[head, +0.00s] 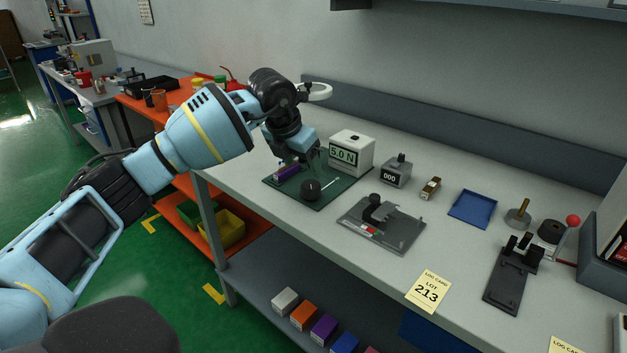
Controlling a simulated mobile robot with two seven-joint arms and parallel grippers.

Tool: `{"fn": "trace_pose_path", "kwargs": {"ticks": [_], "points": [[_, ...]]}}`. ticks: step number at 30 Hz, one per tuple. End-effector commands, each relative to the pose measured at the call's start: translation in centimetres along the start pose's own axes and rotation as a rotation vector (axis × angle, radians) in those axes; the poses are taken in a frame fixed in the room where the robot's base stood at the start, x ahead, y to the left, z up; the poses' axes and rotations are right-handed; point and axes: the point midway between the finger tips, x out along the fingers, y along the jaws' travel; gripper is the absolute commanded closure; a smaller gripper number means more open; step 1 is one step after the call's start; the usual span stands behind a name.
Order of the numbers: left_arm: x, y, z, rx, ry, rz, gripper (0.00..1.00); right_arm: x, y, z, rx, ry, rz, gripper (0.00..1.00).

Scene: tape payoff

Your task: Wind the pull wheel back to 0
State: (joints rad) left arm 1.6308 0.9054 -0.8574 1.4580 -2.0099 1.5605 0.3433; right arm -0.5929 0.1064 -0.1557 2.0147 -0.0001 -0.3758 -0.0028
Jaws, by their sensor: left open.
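A white box with a display (352,152) reading 5.0 N stands at the back of a dark green mat (322,203). A small black round piece (311,190), possibly the pull wheel, sits on the mat's front part with a thin pale strip beside it. A purple cylinder (287,173) lies at the mat's left. My left gripper (302,160) is open, pointing down over the mat, behind the black piece and close to the purple cylinder. I cannot tell whether it touches anything. My right gripper is not in view.
A grey fixture with a black hook-shaped part (381,228) stands right of the mat. Behind it are a counter (395,172) reading 000 and a small brass-coloured piece (431,188). A blue tray (472,209) and a black lever device (513,273) stand further right.

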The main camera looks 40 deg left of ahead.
Motion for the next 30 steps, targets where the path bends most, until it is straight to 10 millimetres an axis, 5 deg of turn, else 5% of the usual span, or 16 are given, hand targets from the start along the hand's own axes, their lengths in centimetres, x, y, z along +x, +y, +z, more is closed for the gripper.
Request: {"fn": "trace_pose_path", "kwargs": {"ticks": [16,28,30], "points": [[6.8,-0.1,0.0,0.0,0.002,-0.003,0.32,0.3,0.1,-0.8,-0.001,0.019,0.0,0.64],[7.7,-0.1,0.0,0.002,-0.001,-0.002,0.32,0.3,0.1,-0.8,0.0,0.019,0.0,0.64],[7.7,-0.1,0.0,0.002,-0.001,-0.002,0.39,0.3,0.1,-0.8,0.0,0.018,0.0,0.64]]}}
